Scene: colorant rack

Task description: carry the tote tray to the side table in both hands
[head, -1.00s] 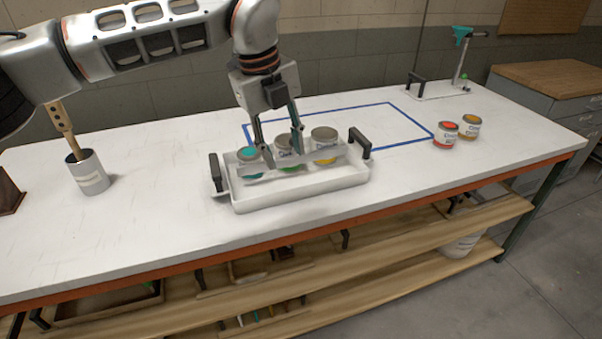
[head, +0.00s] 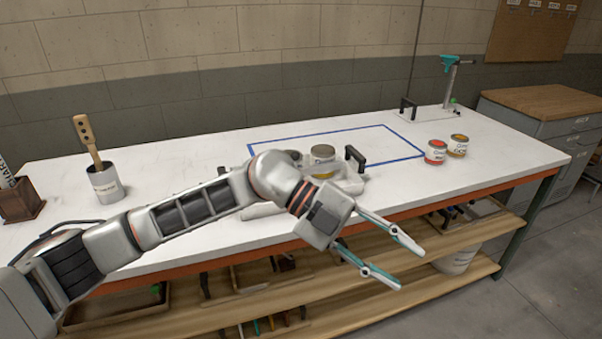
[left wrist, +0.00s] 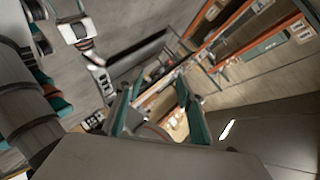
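The white tote tray (head: 347,184) rests on the white workbench, mostly hidden behind my left arm in the head view. Its right end shows, with a black handle (head: 356,158). A grey-lidded can with a yellow band (head: 322,156) stands in it; another can is partly hidden. My left gripper (head: 409,268) is in front of the bench's front edge, right of and nearer than the tray. Its fingers are spread and empty. They also show apart in the left wrist view (left wrist: 158,88). My right gripper cannot be made out in either view.
A wooden-topped grey cabinet (head: 545,102) stands beyond the bench's right end; whether it is the side table is unclear. A red can (head: 435,152) and an orange can (head: 458,146) stand right of a blue taped outline (head: 385,126). A brush pot (head: 105,184) is at left.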

